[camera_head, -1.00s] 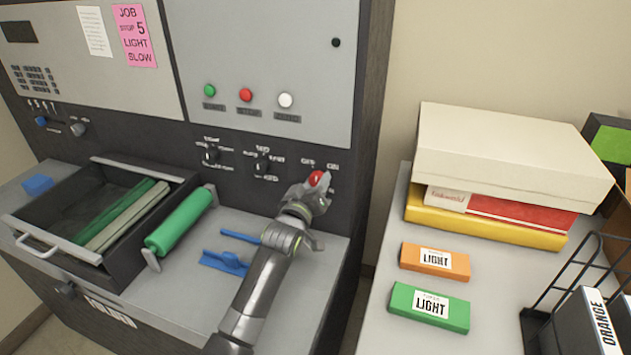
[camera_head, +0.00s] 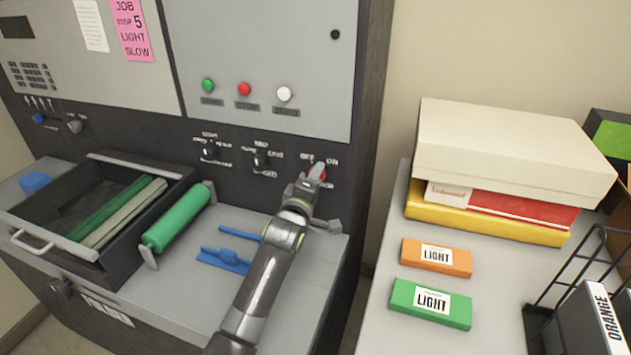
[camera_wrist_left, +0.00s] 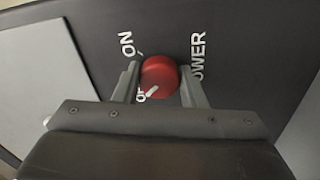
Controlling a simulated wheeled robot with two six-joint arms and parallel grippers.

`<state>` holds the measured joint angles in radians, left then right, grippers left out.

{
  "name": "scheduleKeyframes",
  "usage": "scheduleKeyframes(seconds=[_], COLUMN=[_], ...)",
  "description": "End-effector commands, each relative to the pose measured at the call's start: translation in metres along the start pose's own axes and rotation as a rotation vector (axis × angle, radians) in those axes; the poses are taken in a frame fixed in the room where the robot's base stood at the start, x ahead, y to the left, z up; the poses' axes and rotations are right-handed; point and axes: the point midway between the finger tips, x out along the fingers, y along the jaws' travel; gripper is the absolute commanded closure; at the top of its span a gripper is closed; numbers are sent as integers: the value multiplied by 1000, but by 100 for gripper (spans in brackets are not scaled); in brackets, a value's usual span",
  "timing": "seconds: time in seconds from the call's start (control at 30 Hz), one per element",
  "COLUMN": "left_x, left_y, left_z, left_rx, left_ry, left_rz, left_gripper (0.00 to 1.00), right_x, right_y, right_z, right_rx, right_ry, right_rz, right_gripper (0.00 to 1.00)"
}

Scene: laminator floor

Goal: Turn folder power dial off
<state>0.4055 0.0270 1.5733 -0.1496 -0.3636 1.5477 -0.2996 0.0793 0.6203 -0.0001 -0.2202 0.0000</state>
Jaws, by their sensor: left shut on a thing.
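The red power dial (camera_head: 320,173) is on the dark panel at the lower right of the machine, with OFF and ON labels above it. My left gripper (camera_head: 314,172) is at the dial and partly covers it in the head view. In the left wrist view the dial (camera_wrist_left: 159,72) sits between the two fingers (camera_wrist_left: 159,80) of the left gripper, which is shut on it. The dial's white mark is at its lower left, by the partly hidden OFF label (camera_wrist_left: 140,97). The ON label (camera_wrist_left: 127,45) is farther up. My right gripper is not in view.
Two black dials (camera_head: 261,160) are to the left on the same panel. Green, red and white buttons (camera_head: 244,89) are above. A green roller (camera_head: 178,218), an open drawer (camera_head: 58,254) and blue pieces (camera_head: 222,262) are on the ledge. A side table (camera_head: 385,300) holds boxes.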

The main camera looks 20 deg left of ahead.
Motion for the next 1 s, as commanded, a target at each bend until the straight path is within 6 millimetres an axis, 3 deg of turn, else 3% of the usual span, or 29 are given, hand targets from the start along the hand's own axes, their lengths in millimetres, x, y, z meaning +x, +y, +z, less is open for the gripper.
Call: scheduleKeyframes(seconds=[0.67,0.7,0.83,1.0], left_x=[0,0,0,0], left_y=[1,1,1,0], left_z=[0,0,0,0], left_rx=[-65,-65,-64,-63], left_ry=[2,2,2,2], left_rz=[0,1,0,0], left_gripper=[85,60,43,41], right_x=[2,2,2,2], right_y=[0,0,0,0], right_z=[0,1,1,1], right_rx=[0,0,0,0], right_ry=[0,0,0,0], right_rz=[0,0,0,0], right_gripper=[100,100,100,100])
